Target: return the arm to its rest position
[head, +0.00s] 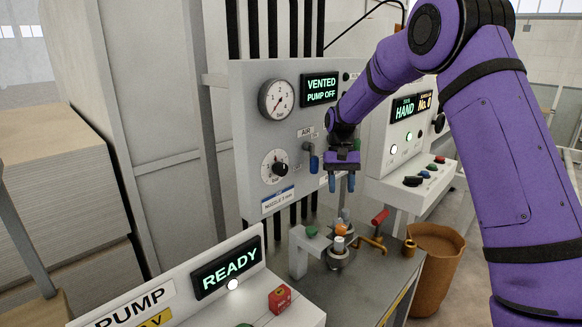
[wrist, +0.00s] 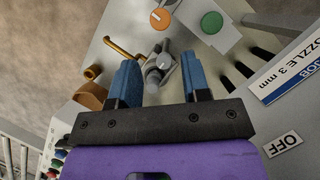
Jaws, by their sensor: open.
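My purple arm reaches in from the right in the head view. My gripper (head: 342,183) hangs with its blue fingers pointing down, in front of the grey panel (head: 250,110) and above the metal bench. In the wrist view my gripper (wrist: 160,88) shows its two blue fingers wide apart with nothing held between them. A grey metal fitting (wrist: 160,68) lies beyond the fingertips, apart from them as far as I can tell. The panel's display (head: 320,88) reads "VENTED PUMP OFF".
Below my gripper the bench carries a fitting with an orange knob (head: 341,230), a red-handled lever (head: 380,217) and a green button (head: 311,232). A console (head: 228,268) reading "READY" stands front left. A brown bin (head: 434,262) stands right of the bench.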

